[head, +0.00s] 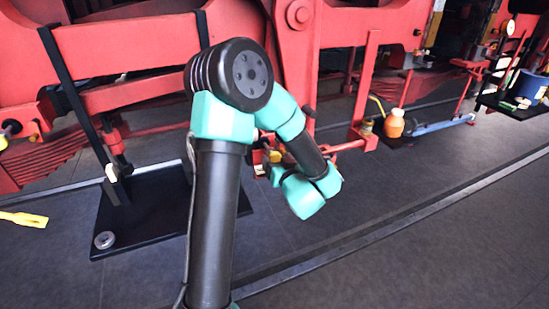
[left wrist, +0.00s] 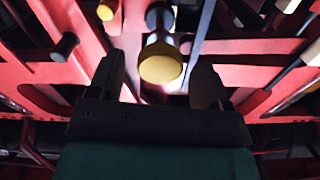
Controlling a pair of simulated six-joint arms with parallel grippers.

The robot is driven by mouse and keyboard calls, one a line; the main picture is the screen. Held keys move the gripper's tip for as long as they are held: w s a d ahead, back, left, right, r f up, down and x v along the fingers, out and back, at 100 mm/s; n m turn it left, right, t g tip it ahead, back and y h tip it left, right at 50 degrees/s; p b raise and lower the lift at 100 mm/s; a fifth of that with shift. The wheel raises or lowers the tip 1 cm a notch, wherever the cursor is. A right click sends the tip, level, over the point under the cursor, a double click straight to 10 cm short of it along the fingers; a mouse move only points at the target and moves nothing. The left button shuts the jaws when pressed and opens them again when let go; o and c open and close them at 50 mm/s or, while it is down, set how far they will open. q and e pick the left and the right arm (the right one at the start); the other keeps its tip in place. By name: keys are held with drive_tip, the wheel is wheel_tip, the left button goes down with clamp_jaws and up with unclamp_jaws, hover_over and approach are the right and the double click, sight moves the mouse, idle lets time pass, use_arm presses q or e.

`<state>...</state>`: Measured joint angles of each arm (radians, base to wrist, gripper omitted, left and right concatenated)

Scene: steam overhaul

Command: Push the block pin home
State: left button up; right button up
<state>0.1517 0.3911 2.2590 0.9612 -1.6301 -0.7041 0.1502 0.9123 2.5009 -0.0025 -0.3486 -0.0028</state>
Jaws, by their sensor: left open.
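In the left wrist view my left gripper (left wrist: 158,66) is open, with its two dark fingers wide apart and nothing gripped. A round yellow-ended piece (left wrist: 161,66) with a pale neck shows between the fingers, in front of the red frame (left wrist: 255,73). A dark cylindrical pin (left wrist: 65,46) sticks out of the red frame to the left of the fingers. I cannot tell which of these is the block pin. In the head view my left arm bends toward the red machinery (head: 130,46), and its fingers cannot be made out. My right gripper is not in view.
A black stand (head: 137,222) with a metal ring (head: 104,240) on it is on the floor at left. A yellow tool (head: 24,219) lies at far left. An orange bottle (head: 394,124) and a blue bucket (head: 530,84) stand to the right. The front right floor is clear.

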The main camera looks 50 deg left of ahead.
sight(271, 152)
use_arm(q)
drive_tip(key=shift+x, duration=1)
drive_tip(key=c, duration=1.3)
drive_tip(key=shift+x, duration=2.45)
drive_tip(key=o, duration=1.3)
drive_tip(key=shift+d, duration=0.1)
